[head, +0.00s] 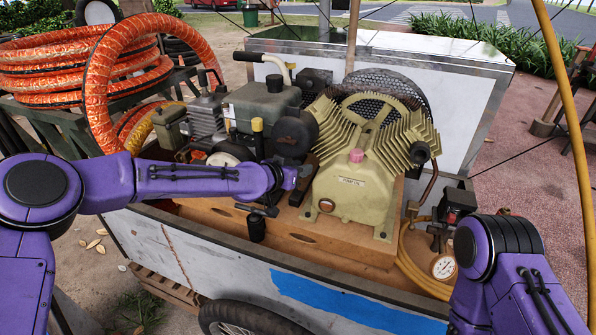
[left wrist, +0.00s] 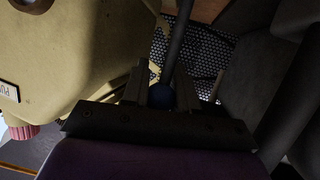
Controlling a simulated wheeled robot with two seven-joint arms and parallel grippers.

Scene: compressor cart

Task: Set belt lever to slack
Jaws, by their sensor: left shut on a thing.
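My left arm reaches across the cart, and its gripper (head: 304,174) is in the gap between the engine (head: 265,108) and the cream compressor pump (head: 350,195). In the left wrist view the two fingers (left wrist: 168,90) are shut around the blue knob (left wrist: 161,96) of the belt lever. The lever's dark rod (left wrist: 178,50) runs away from the knob, in front of a perforated guard. The knob and rod are hard to make out in the head view. The lever's slack mark cannot be seen. My right arm shows at the lower right, but its gripper is out of view.
The pump's finned cylinders and the engine's dark round part (head: 291,137) stand close around the left gripper. A perforated belt guard (head: 392,85) is behind the pump. A pressure gauge (head: 443,267) and yellow hose (head: 410,262) are at the cart's right end. Orange hose coils (head: 70,70) lie at left.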

